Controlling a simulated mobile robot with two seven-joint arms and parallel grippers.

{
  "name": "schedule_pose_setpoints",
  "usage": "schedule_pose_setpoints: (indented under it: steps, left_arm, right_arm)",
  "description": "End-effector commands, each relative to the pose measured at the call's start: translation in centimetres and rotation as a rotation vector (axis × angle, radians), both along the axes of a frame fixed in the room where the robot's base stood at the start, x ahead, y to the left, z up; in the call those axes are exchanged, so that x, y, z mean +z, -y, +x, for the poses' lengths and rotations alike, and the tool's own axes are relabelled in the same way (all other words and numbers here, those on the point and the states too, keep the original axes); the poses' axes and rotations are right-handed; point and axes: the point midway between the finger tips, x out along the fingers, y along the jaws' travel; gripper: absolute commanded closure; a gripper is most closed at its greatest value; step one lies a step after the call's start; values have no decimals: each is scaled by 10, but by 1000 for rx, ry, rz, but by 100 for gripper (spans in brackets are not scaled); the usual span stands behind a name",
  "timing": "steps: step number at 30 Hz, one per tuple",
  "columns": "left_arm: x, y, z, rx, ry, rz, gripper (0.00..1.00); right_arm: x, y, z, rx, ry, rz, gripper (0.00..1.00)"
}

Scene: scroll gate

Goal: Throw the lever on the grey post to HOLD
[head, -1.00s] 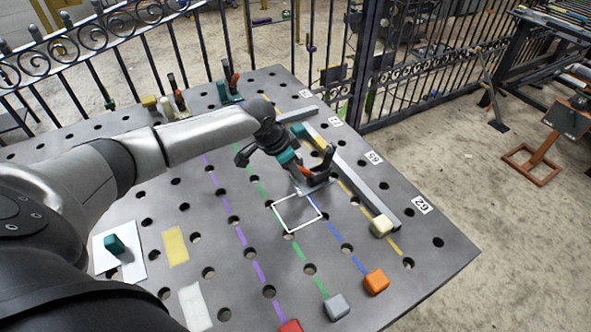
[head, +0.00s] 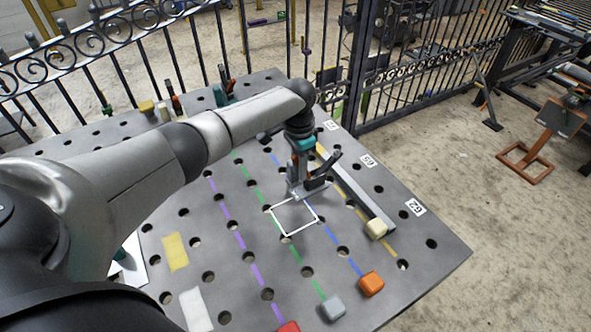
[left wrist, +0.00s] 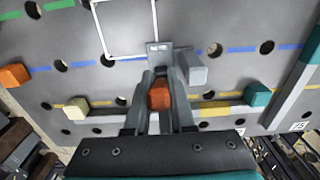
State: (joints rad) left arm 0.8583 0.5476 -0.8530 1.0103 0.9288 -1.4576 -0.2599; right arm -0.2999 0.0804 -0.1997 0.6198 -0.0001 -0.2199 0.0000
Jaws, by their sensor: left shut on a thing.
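The lever with an orange grip (left wrist: 160,95) shows between the fingers of my left gripper (left wrist: 163,108) in the left wrist view. The gripper is shut on that grip. A small pale plate with lettering (left wrist: 157,47) lies just beyond the fingertips; its words are too small to read. A grey block-like part (left wrist: 192,70), perhaps the post, stands beside it. In the head view my left gripper (head: 300,182) points down near the white square outline, with a bit of orange beside it. The gripper hides much of the lever and post. My right gripper is in neither view.
The grey table (head: 380,275) has holes and coloured dashed lines. An orange block (head: 371,284), a grey block (head: 332,308) and a cream block (head: 376,228) sit towards its near right side. A grey rail (head: 355,193) lies right of the gripper. A black fence (head: 160,60) stands behind.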

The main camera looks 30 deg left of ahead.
Motion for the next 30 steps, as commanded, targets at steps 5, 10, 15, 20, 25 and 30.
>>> schedule_pose_setpoints:
  steps: [5, 10, 15, 20, 25, 30]
  left_arm:
    - [0, 4, 6, -1, -78, 46, 100]
    - [1, 6, 10, -1, -134, 79, 100]
    - [2, 8, 12, 0, -175, 102, 100]
    - [3, 9, 14, -1, -200, 117, 100]
    - [4, 9, 14, -1, -214, 125, 100]
    - [5, 9, 14, -1, -220, 128, 100]
  right_arm:
    - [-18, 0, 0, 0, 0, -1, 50]
    - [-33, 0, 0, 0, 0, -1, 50]
    - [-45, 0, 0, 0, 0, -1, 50]
    - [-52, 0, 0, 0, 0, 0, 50]
    - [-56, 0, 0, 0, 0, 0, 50]
    - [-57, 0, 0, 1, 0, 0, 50]
